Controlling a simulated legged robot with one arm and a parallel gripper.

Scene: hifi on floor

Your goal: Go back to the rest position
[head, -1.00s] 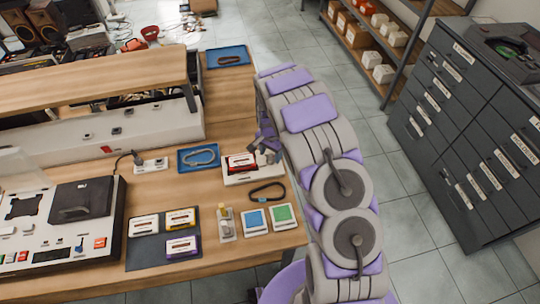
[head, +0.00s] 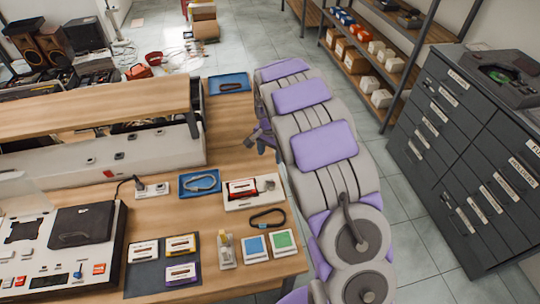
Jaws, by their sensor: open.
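My gripper (head: 256,139) is at the right part of the wooden workbench (head: 230,112), above its surface and partly hidden beside my grey and purple arm. It is empty. A white holder with a red-and-black cassette (head: 243,189) lies nearer than the gripper and apart from it. A blue tray with a grey loop (head: 199,182) sits left of that holder.
A tape deck (head: 60,240) stands at the left. Cassettes lie on a dark mat (head: 148,277). A black belt (head: 267,218) and blue and green squares lie near the front edge. A dark drawer cabinet (head: 465,150) stands right. Grey floor lies between.

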